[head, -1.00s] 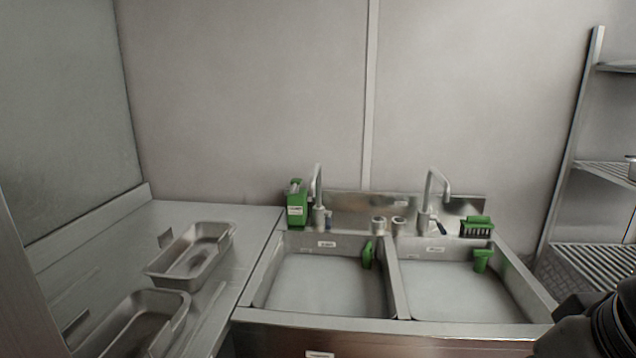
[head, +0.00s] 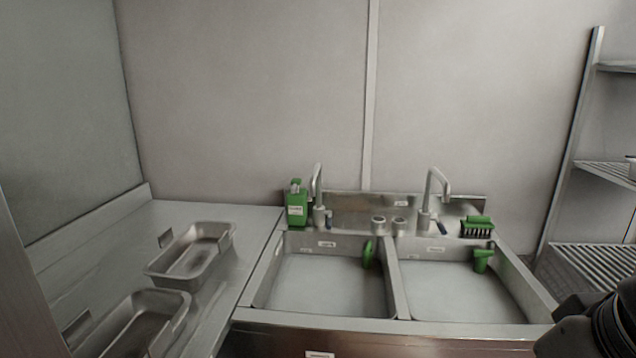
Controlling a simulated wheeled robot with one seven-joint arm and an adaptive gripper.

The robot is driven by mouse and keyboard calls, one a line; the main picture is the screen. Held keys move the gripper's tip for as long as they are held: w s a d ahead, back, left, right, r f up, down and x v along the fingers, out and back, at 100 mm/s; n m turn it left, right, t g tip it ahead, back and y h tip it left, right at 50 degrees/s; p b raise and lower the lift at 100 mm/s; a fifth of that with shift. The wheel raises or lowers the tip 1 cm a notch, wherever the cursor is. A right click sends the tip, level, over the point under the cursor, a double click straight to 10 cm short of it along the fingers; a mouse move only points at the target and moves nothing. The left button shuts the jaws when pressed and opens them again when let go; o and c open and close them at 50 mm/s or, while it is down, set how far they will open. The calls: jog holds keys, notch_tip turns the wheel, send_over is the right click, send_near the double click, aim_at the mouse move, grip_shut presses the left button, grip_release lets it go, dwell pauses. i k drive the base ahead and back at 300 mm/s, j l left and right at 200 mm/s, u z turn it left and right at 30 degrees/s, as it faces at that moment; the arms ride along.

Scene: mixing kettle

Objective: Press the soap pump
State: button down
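A green soap bottle (head: 297,211) with a pale label and a pump head (head: 295,185) on top stands upright at the back left corner of the double sink, just left of the left faucet (head: 318,195). Nothing is touching it. A dark part of my arm shows at the lower right edge, far from the bottle. My gripper's fingers are not in view.
The double sink has a left basin (head: 325,285) and a right basin (head: 465,292). A green brush (head: 477,227) sits at the back right. Metal trays (head: 193,252) lie on the left counter. A right faucet (head: 428,200) stands behind the right basin. A wire shelf rack (head: 575,165) stands at right.

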aim_at(295, 183)
jog(key=i+u, duration=0.5)
jog(key=i, duration=0.35)
